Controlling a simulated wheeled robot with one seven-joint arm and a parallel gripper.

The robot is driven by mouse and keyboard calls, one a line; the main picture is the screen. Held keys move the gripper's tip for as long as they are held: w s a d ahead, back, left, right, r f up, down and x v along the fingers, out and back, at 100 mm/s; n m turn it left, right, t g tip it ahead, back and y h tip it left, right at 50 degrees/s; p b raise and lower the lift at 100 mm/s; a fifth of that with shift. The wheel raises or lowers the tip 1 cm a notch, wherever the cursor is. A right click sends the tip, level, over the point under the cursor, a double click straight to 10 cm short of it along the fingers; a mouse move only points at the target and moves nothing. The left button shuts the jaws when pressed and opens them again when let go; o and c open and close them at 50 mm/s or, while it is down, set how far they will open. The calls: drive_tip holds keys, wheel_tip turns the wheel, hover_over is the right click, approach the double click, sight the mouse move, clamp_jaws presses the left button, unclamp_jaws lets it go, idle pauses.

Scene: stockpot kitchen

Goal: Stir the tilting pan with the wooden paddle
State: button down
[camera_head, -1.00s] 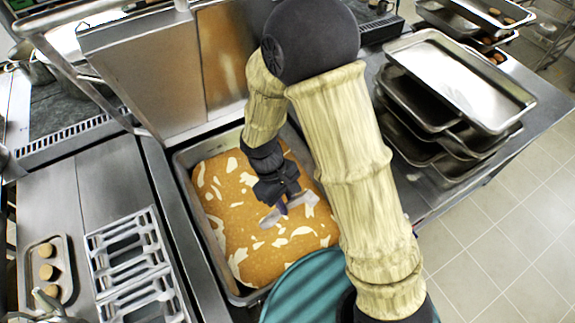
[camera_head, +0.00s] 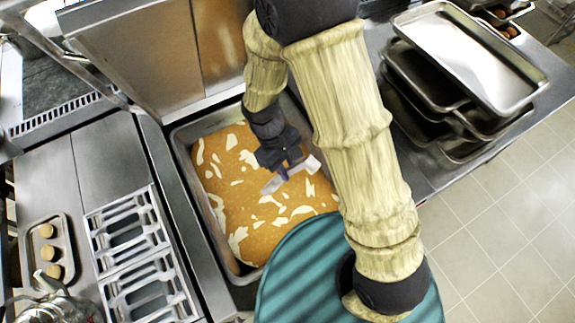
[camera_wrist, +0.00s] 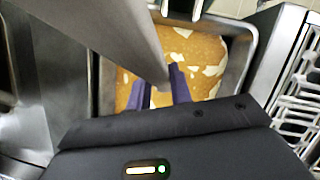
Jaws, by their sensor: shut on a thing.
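The tilting pan (camera_head: 180,151) is a rectangular steel vessel with its lid raised behind it. It holds an orange-brown food (camera_head: 253,200) with pale pieces. My gripper (camera_head: 284,172) is over the pan's contents. In the wrist view, my gripper's purple fingers (camera_wrist: 161,90) close around the end of a wide grey bar (camera_wrist: 110,35), which appears to be the paddle. In the head view, pale parts of the paddle (camera_head: 306,166) show beside the fingers. I cannot tell whether its far end touches the food.
A slotted metal rack (camera_head: 143,262) and a small tray (camera_head: 64,262) with round tan items lie on the left counter. A metal pot (camera_head: 62,309) is at the lower left. Stacked steel trays (camera_head: 470,55) stand on the right counter. Tiled floor (camera_head: 500,235) is clear at right.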

idle(0.3)
wheel_tip(320, 180, down, 18)
drive_tip(key=b, duration=1.2)
drive_tip(key=shift+r+b, duration=0.25)
drive_tip(key=shift+b, duration=0.1)
idle(0.7)
